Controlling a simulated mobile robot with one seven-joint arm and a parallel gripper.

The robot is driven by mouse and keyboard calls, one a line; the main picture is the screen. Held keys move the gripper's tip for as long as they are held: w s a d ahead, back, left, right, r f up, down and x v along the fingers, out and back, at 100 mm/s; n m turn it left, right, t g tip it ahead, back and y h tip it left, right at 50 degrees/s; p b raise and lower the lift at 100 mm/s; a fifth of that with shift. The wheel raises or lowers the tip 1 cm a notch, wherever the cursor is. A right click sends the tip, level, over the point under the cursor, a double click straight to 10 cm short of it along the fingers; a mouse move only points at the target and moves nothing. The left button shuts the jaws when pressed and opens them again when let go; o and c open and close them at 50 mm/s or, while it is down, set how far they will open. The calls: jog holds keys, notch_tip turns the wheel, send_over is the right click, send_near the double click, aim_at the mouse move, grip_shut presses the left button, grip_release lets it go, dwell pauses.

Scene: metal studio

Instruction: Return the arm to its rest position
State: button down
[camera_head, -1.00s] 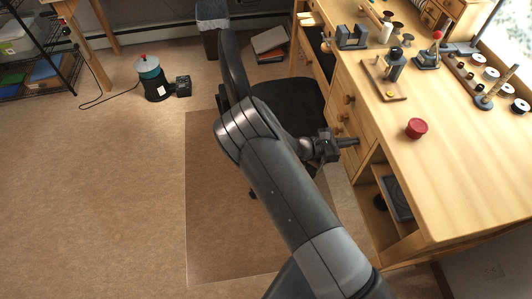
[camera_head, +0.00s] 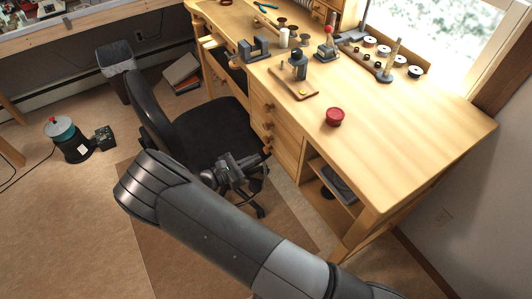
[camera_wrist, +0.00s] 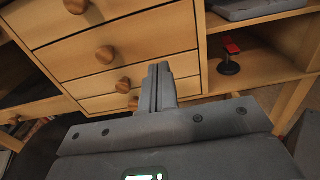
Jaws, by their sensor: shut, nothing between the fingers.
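My gripper (camera_head: 266,155) is at the left side of the wooden workbench (camera_head: 420,130) in the head view, in front of its drawers and above the black chair seat. My arm is folded across the lower middle of that view. In the wrist view my gripper's fingers (camera_wrist: 158,72) are closed together with nothing between them. They point toward the drawer fronts (camera_wrist: 120,45) with round wooden knobs. I cannot tell the exact gap between fingertips and drawers.
A black office chair (camera_head: 150,108) stands beside the bench. An open shelf holding a dark item (camera_head: 340,184) is right of the drawers. A red round container (camera_head: 334,117) sits on the benchtop.

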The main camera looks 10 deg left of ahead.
jog(key=shift+v, duration=1.25)
jog(key=s+d+r+m+g+y, duration=0.3)
jog(key=d+r+m+g, duration=1)
jog(key=d+r, duration=0.4)
jog(key=s+d+r+m+t+y, duration=0.3)
jog(key=s+d+r+m+y, duration=0.2)
jog(key=s+d+r+m, duration=0.1)
jog(key=s+d+r+m+t+y, duration=0.2)
jog(key=s+d+r+m+y, duration=0.2)
jog(key=s+d+r+m, duration=0.3)
jog(key=d+r+m, duration=0.1)
jog(key=d+r, duration=0.3)
jog(key=d, duration=0.1)
jog(key=shift+s+t+y, duration=0.15)
jog(key=shift+t+y, duration=0.25)
jog(key=shift+d, duration=0.1)
